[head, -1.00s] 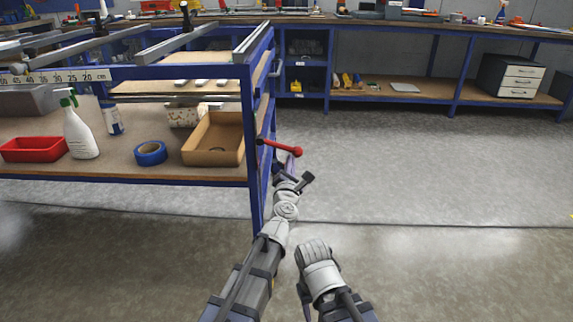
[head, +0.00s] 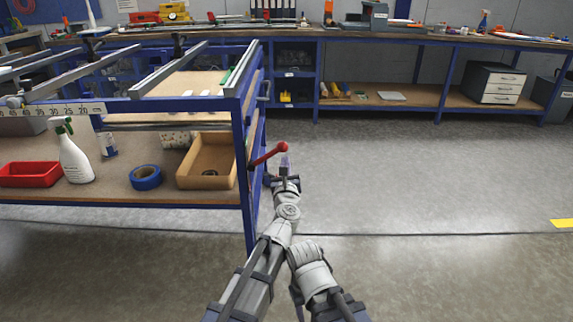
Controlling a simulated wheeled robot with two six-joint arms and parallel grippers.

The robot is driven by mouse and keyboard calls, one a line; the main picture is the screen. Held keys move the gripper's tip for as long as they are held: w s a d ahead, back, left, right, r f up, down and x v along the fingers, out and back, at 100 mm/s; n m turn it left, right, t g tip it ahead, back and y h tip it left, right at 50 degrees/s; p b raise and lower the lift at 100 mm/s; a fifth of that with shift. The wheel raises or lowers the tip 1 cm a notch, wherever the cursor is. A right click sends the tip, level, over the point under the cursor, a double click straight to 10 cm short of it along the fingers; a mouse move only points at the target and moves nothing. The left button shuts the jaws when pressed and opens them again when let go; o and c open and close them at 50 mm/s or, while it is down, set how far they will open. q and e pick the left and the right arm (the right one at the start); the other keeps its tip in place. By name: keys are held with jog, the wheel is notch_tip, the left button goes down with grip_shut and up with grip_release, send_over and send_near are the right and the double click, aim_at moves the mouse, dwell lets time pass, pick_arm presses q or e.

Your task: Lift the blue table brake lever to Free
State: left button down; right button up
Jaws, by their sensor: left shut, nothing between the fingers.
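The blue table (head: 241,150) stands at the left in the head view. Its brake lever (head: 268,155) is a red bar with a round red knob, mounted on the near right leg. The lever slopes up to the right, knob end higher than its pivot. My left gripper (head: 284,164) is shut and empty, directly under the knob. It appears to touch the knob from below, though the contact is too small to be sure. No Free marking can be read. My right arm is folded low in the middle; its fingers do not show.
The table's lower shelf holds a red tray (head: 30,174), a white spray bottle (head: 75,156), blue tape (head: 145,177) and a cardboard box (head: 186,168). A long workbench (head: 400,37) with a drawer unit (head: 492,84) runs along the back. The floor right of the table is clear.

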pick_arm(q)
jog(key=shift+a+r+p, duration=0.15)
jog(key=shift+r+p, duration=0.15)
jog(key=shift+r, duration=0.25)
pick_arm(e)
jog(key=shift+r, duration=0.55)
